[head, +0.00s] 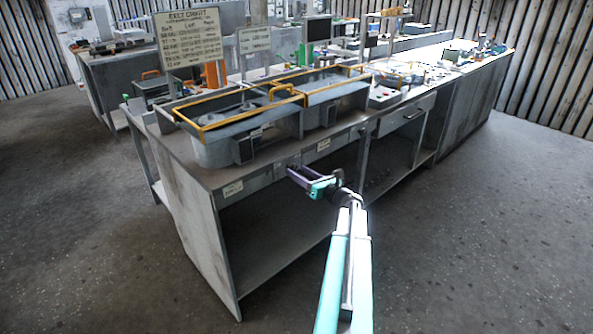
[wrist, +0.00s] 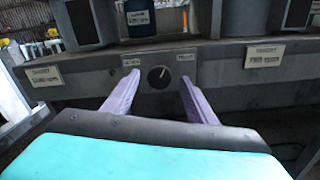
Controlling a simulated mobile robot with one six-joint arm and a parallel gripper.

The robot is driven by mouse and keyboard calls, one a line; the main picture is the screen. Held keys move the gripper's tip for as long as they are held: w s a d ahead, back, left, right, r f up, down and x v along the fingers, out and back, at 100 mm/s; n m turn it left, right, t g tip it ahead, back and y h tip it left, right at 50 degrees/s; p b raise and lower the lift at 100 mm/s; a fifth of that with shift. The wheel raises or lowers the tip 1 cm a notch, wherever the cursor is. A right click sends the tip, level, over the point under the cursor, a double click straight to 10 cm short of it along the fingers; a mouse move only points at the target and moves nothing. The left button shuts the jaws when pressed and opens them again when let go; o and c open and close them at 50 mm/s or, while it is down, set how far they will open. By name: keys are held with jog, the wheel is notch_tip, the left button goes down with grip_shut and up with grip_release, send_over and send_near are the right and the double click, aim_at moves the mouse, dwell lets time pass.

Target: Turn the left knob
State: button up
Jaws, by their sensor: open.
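The left knob (wrist: 159,76) is a small round dark dial with a pale pointer mark on the front edge of the workbench. In the wrist view it sits between my two purple fingertips. My gripper (wrist: 157,79) is open, one finger on each side of the knob; I cannot tell whether either finger touches it. In the head view my gripper (head: 301,179) is at the front edge of the bench, below the left basin, and the knob itself is too small or hidden to make out there.
The workbench (head: 180,155) carries two grey basins with yellow-framed lids (head: 240,117). Label plates (wrist: 264,55) flank the knob on the bench front. A sign board (head: 188,38) stands behind. The floor (head: 450,240) in front is clear.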

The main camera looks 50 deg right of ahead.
jog(key=shift+w+d, duration=0.1)
jog(key=shift+w, duration=1)
jog(key=c, duration=1.1)
jog(key=shift+o, duration=0.2)
jog(key=shift+f+n+b, duration=0.1)
jog(key=shift+n+b, duration=0.2)
jog(key=shift+b, duration=0.2)
